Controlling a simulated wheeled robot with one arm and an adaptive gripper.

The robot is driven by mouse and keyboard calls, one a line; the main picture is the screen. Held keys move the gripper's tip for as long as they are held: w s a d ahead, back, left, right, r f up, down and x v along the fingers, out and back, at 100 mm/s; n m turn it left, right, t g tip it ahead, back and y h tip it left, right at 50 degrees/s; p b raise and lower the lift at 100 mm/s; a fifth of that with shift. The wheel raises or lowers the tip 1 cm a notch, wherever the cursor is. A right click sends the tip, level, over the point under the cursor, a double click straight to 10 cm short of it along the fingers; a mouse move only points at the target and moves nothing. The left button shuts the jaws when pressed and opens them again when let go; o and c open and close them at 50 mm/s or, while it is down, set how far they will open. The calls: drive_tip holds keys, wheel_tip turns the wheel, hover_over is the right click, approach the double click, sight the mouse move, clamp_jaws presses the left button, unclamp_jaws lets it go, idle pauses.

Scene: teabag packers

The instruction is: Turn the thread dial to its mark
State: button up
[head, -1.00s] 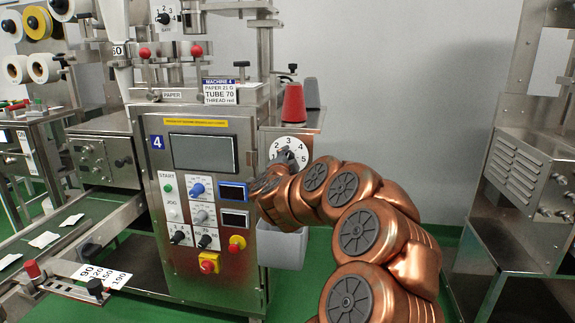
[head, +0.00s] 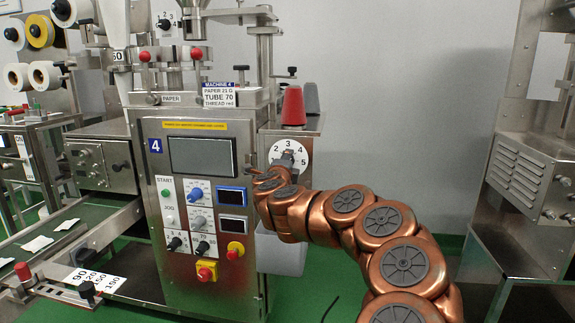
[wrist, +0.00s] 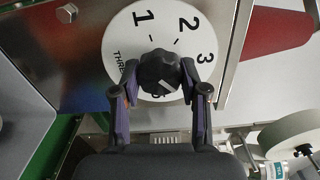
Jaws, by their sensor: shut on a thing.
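The thread dial is a white disc (head: 300,150) on the right side of machine 4, with black numbers around its rim. In the wrist view the disc (wrist: 118,38) shows 1, 2, 3 and part of the word THREAD. My gripper (wrist: 160,80) is shut on this knob, one finger on each side. In the head view my gripper (head: 284,166) reaches the disc and hides its lower left. Lower numbers are partly covered by the knob and fingers.
A card (head: 218,95) above the panel reads MACHINE 4, PAPER 21 G, TUBE 70, THREAD red. A red thread cone (head: 293,106) stands above the dial, a grey one (head: 311,97) beside it. A grey bin (head: 283,253) is below. Another steel machine (head: 530,170) stands right.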

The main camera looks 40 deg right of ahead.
idle(0.3)
drive_tip(key=o, duration=1.1)
drive_tip(key=shift+o, duration=0.2)
drive_tip(key=shift+s+a, duration=0.1)
drive_tip(key=v, duration=1.1)
drive_tip(key=shift+s+a, duration=0.25)
drive_tip(key=shift+a, duration=0.05)
drive_tip(key=shift+r, duration=0.1)
